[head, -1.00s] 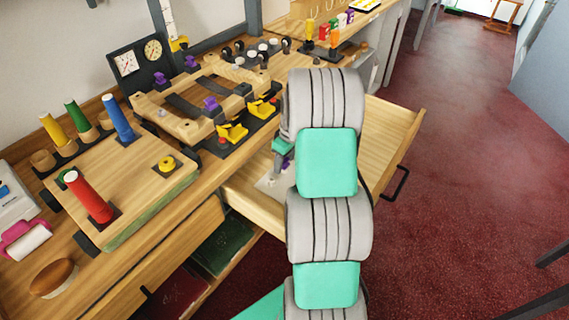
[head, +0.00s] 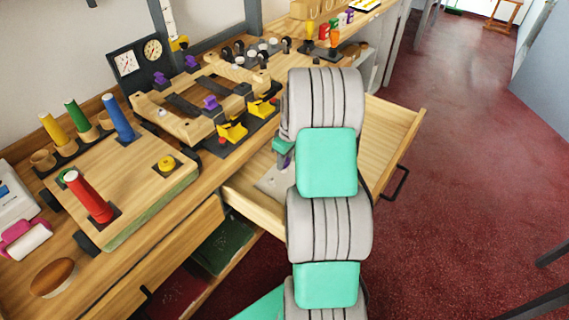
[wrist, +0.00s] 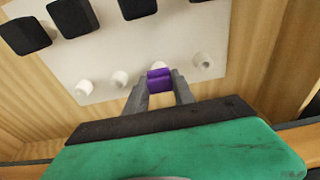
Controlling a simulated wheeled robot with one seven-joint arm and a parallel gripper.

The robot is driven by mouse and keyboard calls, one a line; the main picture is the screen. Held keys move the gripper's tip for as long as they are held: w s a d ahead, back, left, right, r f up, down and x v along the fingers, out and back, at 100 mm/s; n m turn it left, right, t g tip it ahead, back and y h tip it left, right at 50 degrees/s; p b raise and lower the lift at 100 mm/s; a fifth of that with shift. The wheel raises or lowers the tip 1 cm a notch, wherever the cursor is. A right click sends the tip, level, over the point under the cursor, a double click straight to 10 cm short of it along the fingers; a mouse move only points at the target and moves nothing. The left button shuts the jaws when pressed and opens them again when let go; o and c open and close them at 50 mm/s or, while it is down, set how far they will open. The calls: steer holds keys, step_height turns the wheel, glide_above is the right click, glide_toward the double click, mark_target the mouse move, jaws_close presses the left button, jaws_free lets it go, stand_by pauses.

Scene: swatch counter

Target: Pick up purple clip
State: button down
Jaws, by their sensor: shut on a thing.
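The purple clip (wrist: 159,80) sits between the two grey fingers of my gripper (wrist: 160,84), which are shut on it in the wrist view. It is over the edge of a pale plate (wrist: 150,62) with several white pegs, inside the open drawer; I cannot tell whether it touches the plate.
The open wooden drawer (head: 393,127) juts from the counter. Black blocks (wrist: 75,16) stand on the plate's far side. Yellow clamps (head: 232,131) and a board with a red peg (head: 88,197) are on the counter. Red floor at right is clear.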

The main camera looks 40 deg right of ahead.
steer(key=shift+r, duration=0.55)
steer(key=s+a+r+b, duration=0.1)
steer(key=s+a+r, duration=0.8)
steer(key=r, duration=0.3)
steer(key=shift+s+a, duration=0.35)
steer(key=shift+a, duration=0.25)
